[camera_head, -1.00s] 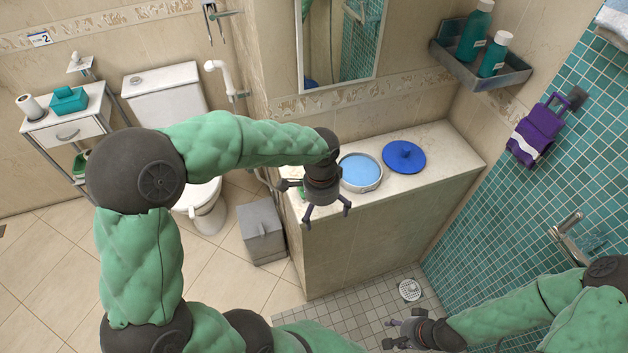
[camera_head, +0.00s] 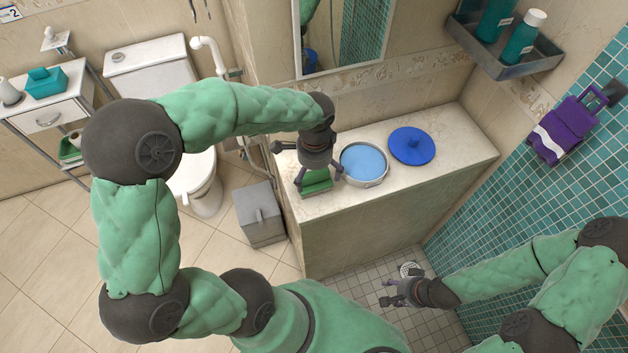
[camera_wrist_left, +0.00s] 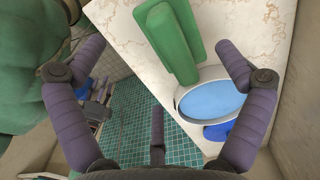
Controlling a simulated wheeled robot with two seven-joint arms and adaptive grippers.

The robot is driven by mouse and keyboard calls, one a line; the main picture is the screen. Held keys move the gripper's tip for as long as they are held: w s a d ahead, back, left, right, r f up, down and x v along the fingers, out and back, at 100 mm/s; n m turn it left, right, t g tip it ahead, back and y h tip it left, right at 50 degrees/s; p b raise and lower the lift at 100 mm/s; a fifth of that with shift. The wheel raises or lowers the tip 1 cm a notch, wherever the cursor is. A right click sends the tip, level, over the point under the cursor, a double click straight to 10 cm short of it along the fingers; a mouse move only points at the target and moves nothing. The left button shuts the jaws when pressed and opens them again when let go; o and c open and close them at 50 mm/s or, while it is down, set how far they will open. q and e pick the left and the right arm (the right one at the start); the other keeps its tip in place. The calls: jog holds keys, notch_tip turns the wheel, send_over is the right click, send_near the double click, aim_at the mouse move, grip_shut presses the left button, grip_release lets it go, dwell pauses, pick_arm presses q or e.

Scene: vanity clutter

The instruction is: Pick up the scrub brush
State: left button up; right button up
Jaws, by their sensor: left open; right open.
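The scrub brush is green and lies on the marble counter near its left front corner. In the head view the brush (camera_head: 317,182) shows below my left gripper (camera_head: 318,177), partly hidden by it. In the left wrist view the green brush (camera_wrist_left: 172,40) lies between the spread fingers, nearer the top, with no finger seen touching it. My left gripper is open and empty. My right gripper (camera_head: 386,291) is open and empty, low over the shower floor, far from the brush.
A round pan (camera_head: 364,166) with a light blue inside stands just right of the brush. A blue lid-like disc (camera_head: 411,146) lies further right on the counter (camera_head: 455,150). A grey bin (camera_head: 260,215) stands on the floor to the left. The mirror (camera_head: 345,40) rises behind.

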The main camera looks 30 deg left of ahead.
aim_at(315, 184)
pick_arm(q)
jog(key=shift+w+a+f+b, duration=0.1)
jog(key=shift+f+b, duration=0.2)
jog(key=shift+f, duration=0.65)
jog(key=shift+w+d+f+b, duration=0.1)
jog(key=shift+f+b, duration=0.15)
jog(key=shift+f, duration=0.75)
jog(key=shift+w+a+f+b, duration=0.1)
jog(key=shift+f+b, duration=0.2)
jog(key=shift+f, duration=0.65)
jog(key=shift+c, duration=0.3)
jog(key=c, duration=1.1)
